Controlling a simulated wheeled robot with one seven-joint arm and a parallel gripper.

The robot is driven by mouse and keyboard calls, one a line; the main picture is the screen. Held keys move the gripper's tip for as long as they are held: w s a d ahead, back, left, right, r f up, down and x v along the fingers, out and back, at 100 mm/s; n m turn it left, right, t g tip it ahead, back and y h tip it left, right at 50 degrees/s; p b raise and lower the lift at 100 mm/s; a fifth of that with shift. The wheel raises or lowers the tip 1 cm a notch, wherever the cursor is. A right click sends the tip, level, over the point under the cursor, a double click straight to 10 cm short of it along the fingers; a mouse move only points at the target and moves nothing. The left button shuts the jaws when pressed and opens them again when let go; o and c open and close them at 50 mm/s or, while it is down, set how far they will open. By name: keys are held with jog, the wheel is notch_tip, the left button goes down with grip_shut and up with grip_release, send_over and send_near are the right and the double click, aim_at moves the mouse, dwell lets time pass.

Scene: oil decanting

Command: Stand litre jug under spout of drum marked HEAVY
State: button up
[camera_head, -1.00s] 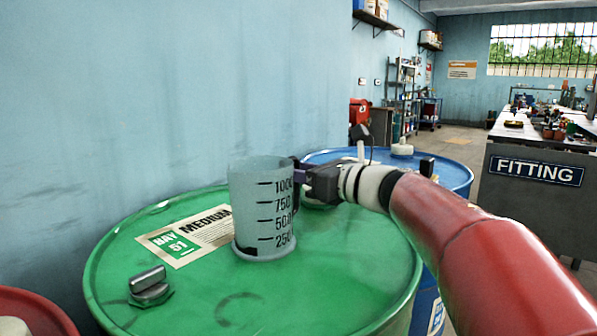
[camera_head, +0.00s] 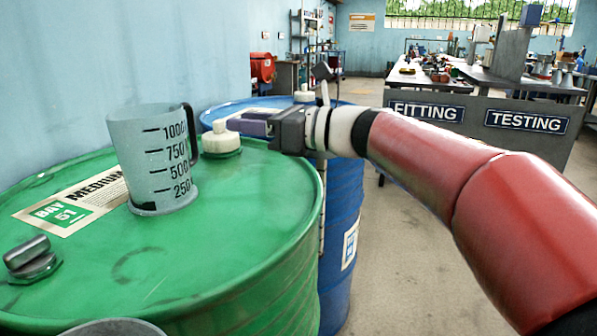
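The translucent litre jug (camera_head: 150,165) with black graduations stands upright on the green drum (camera_head: 235,215), whose label (camera_head: 75,205) reads MEDIUM, BAY 51. The jug's dark handle (camera_head: 192,132) faces right. My gripper (camera_head: 243,124) is to the right of the jug, apart from the handle, near the drum's far right rim. Its two purple-grey fingers point left, look parted and hold nothing. No drum marked HEAVY and no spout can be made out.
A white cap (camera_head: 222,142) and a metal bung (camera_head: 30,258) stand up from the green drum. A blue drum (camera_head: 340,205) stands behind it. A grey round rim (camera_head: 110,327) shows at the bottom edge. Benches signed FITTING (camera_head: 426,111) and TESTING (camera_head: 527,121) stand at right, with open floor before them.

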jog(key=w+d+r+m+t+h, duration=0.1)
jog(key=d+m+t+h, duration=0.2)
jog(key=d+m+t, duration=0.45)
jog(key=w+d+m+t+h, duration=0.25)
jog(key=d+m, duration=0.25)
jog(key=m, duration=0.6)
jog(key=s+d+f+m+h, duration=0.4)
jog(key=d+f+m+h, duration=0.2)
jog(key=d+m+h, duration=0.45)
jog(key=s+f+m+g+h, duration=0.1)
jog(key=s+f+m+g, duration=0.7)
jog(key=s+f+m, duration=0.9)
notch_tip(320, 180, down, 3)
jog(key=shift+a+r+m+g, duration=0.2)
jog(key=shift+m+g, duration=0.1)
jog(key=shift+g, duration=0.1)
jog(key=s+f+m, duration=0.1)
jog(key=s, duration=0.1)
jog(key=s+a+f+m+g, duration=0.1)
jog(key=f, duration=0.1)
jog(key=s+a+f+g, duration=0.1)
jog(key=s, duration=0.1)
jog(key=shift+s+f+m, duration=0.15)
jog(key=shift+s+m, duration=0.2)
jog(key=shift+m, duration=0.05)
jog(key=c, duration=0.3)
